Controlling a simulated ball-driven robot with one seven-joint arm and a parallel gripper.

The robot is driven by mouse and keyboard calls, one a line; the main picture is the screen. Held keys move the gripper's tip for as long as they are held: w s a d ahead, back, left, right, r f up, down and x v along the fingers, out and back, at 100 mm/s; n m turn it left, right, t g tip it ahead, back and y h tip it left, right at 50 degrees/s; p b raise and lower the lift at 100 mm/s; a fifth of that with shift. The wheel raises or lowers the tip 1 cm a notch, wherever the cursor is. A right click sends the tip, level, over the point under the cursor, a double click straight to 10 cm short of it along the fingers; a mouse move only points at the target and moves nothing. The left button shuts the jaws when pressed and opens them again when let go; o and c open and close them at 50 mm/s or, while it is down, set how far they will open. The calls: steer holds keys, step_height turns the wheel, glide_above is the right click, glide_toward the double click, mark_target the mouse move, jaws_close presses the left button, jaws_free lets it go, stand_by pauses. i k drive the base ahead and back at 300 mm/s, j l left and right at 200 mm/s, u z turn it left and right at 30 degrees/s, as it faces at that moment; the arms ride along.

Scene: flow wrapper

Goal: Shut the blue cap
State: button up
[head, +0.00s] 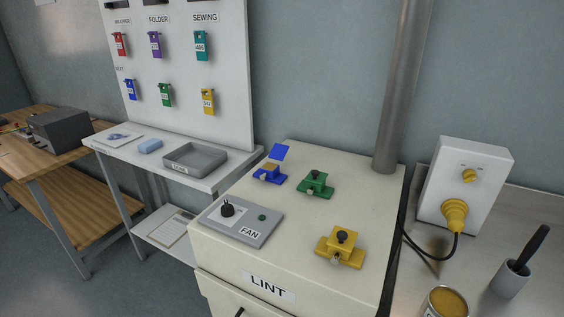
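The blue cap (280,152) is a small flat flap on the blue fitting (269,175), at the back left of the cream LINT cabinet's top (300,222). The cap stands tilted up, apart from the fitting's body, with a tan patch showing below it. A small pale metal piece sits at the fitting's front. My gripper is not in the head view.
A green fitting (316,184) and a yellow fitting (340,246) share the cabinet top. A grey FAN panel (240,220) with a black knob lies front left. A grey pipe (402,90) rises behind. A yellow plug (455,214) and cable are at right.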

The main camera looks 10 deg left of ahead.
mark_target(278, 153)
steer(key=i+j, duration=0.1)
steer(key=j, duration=0.25)
steer(key=i+j, duration=0.15)
steer(key=j, duration=0.25)
steer(key=i+j, duration=0.1)
steer(key=j, duration=0.25)
steer(key=i+j, duration=0.15)
steer(key=j, duration=0.2)
steer(key=i+j, duration=0.1)
steer(key=j, duration=0.25)
steer(key=i+j, duration=0.15)
steer(key=j, duration=0.25)
